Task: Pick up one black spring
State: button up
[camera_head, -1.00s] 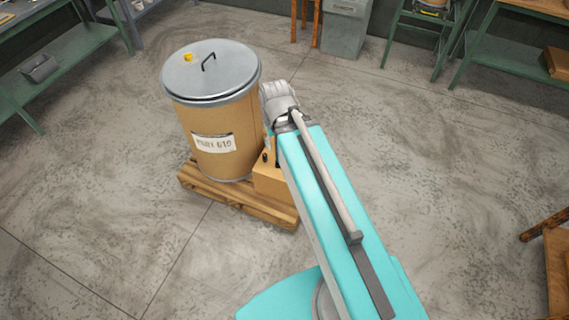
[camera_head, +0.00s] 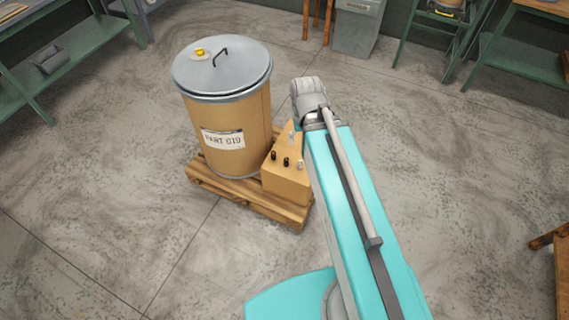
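Two small black upright pieces, which look like black springs, stand on the sloped top of a tan wooden box: one black spring (camera_head: 275,155) to the left and another black spring (camera_head: 286,162) to its right. They are too small to show any coils. The box (camera_head: 287,185) sits on the pallet beside the drum. My arm reaches up the picture just right of the box, ending in a grey joint. My gripper is not visible.
A tan drum (camera_head: 243,125) with a grey lid (camera_head: 222,70) and label stands on the wooden pallet (camera_head: 242,199). Small pale pieces are also on the box. Green benches (camera_head: 75,65) and a grey cabinet (camera_head: 356,28) line the back. The floor is mostly clear.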

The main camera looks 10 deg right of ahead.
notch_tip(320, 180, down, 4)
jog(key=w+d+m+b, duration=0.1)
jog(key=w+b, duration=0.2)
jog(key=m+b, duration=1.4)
jog(key=b, duration=2.2)
send_over(287, 159)
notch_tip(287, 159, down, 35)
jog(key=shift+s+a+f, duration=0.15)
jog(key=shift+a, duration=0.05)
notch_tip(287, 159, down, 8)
jog(key=b, duration=0.8)
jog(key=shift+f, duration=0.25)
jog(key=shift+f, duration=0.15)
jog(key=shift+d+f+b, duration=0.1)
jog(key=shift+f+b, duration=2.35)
jog(key=shift+b, duration=0.3)
